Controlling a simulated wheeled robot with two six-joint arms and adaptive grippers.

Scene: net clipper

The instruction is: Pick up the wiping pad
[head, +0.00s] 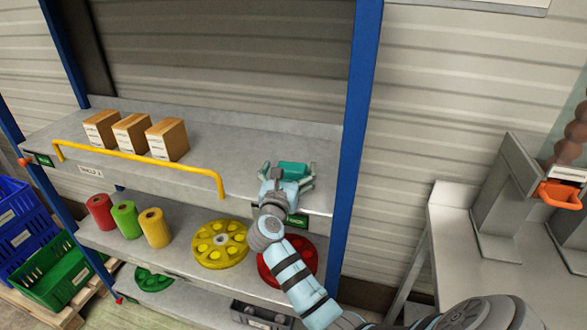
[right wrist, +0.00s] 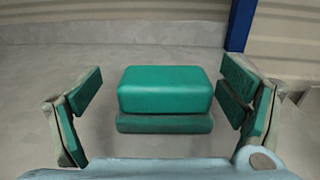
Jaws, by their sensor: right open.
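The wiping pad (head: 293,169) is a teal-green block on the right end of the grey upper shelf. In the right wrist view the pad (right wrist: 166,92) shows a rounded upper part over a darker green base, centred between the fingers. My right gripper (head: 288,178) is at the shelf's front edge by the pad. It is open, with a green-faced finger on each side of the pad and a gap on both sides (right wrist: 158,105). My left gripper is not in view.
Three cardboard boxes (head: 131,135) stand on the upper shelf's left half. A yellow rail (head: 140,163) runs along its front edge. A blue post (head: 357,110) rises right of the pad. Coloured rolls (head: 124,219) and a yellow wheel (head: 220,244) sit on the shelf below.

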